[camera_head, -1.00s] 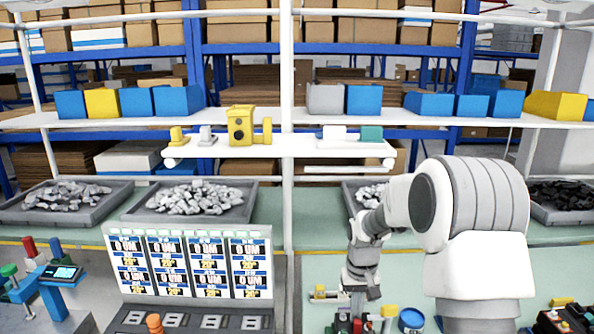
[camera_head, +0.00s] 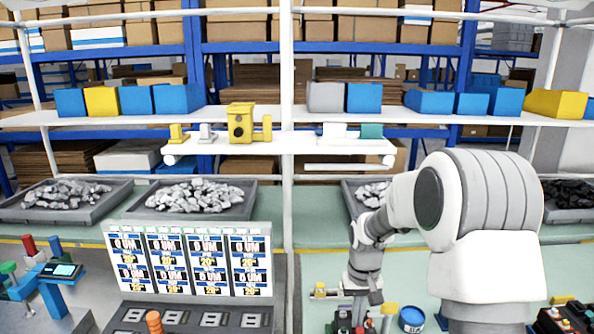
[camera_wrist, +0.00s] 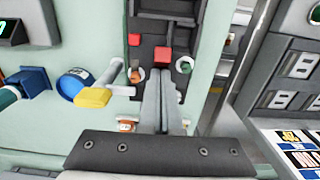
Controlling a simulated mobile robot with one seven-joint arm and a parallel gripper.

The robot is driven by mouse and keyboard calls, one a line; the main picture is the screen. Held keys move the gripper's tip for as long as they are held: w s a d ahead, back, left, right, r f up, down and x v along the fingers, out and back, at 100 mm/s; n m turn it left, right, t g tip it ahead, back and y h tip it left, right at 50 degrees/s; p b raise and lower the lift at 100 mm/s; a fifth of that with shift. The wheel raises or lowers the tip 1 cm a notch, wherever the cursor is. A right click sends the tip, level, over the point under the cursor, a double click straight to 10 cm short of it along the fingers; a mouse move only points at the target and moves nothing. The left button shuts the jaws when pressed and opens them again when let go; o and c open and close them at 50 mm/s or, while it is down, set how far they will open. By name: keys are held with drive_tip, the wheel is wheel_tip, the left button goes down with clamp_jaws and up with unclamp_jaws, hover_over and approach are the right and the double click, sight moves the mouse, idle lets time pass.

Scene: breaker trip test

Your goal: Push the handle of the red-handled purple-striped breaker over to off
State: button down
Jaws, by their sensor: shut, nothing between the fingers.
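My gripper (camera_wrist: 161,76) is shut and empty in the wrist view, its fingertips pointing at a dark breaker panel (camera_wrist: 150,57). A red block-like handle (camera_wrist: 165,53) is just beyond the fingertips; whether they touch it I cannot tell. A smaller red piece (camera_wrist: 134,39) is to its upper left. No purple stripe can be made out, so I cannot tell which breaker is the striped one. In the head view my gripper's tips are hidden low behind small parts; a red piece (camera_head: 358,327) shows there.
A yellow-ended lever (camera_wrist: 93,97) and a blue round part (camera_wrist: 74,83) are left of the fingers in the wrist view. A grey switch panel (camera_wrist: 290,75) stands at the right. In the head view a blue cylinder (camera_head: 411,319) is beside the work spot.

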drive_tip(key=shift+w, duration=0.5)
wheel_tip(320, 180, up, 7)
drive_tip(key=p, duration=0.5)
idle(0.3)
drive_tip(key=s+r+t, duration=0.3)
drive_tip(key=s+r, duration=0.8)
drive_tip(key=r, duration=0.4)
drive_tip(key=s+r+t, duration=0.1)
drive_tip(key=s+r, duration=0.1)
drive_tip(key=s, duration=0.6)
drive_tip(key=s+r+t, duration=0.1)
drive_tip(key=s, duration=0.6)
drive_tip(key=shift+s+r+t, duration=0.3)
drive_tip(key=shift+s+r, duration=0.05)
